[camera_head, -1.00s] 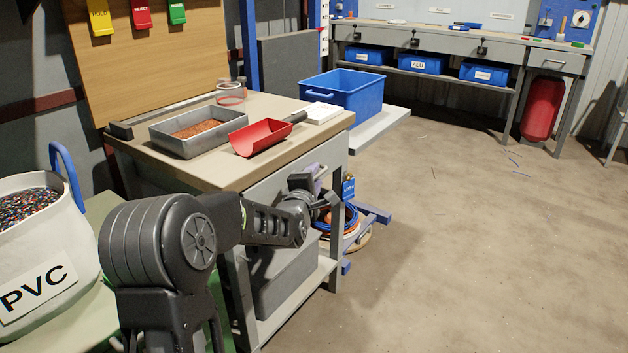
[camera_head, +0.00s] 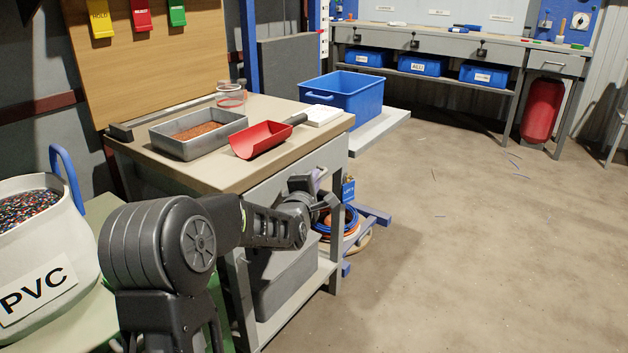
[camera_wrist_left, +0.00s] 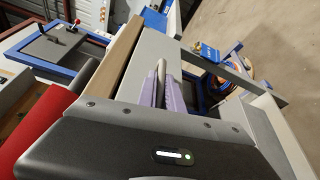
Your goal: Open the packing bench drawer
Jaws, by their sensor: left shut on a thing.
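The packing bench (camera_head: 225,165) stands left of centre, with a wooden top and a grey drawer front (camera_head: 275,193) under its edge. The drawer front also shows in the left wrist view (camera_wrist_left: 150,52), below the wooden edge. I see no clear gap, so the drawer looks shut. My left gripper (camera_head: 322,190) is at the drawer front. In the left wrist view its pale purple fingers (camera_wrist_left: 160,92) are shut on the grey bar handle (camera_wrist_left: 161,72). My arm and wrist hide part of the drawer front. My right gripper is not in view.
On the bench top are a metal tray (camera_head: 172,143) of copper-coloured granules, a red scoop (camera_head: 262,141) and a white pad (camera_head: 321,115). A PVC container (camera_head: 40,265) stands at left. A cable coil (camera_head: 350,222) lies behind the bench. The floor at right is mostly clear.

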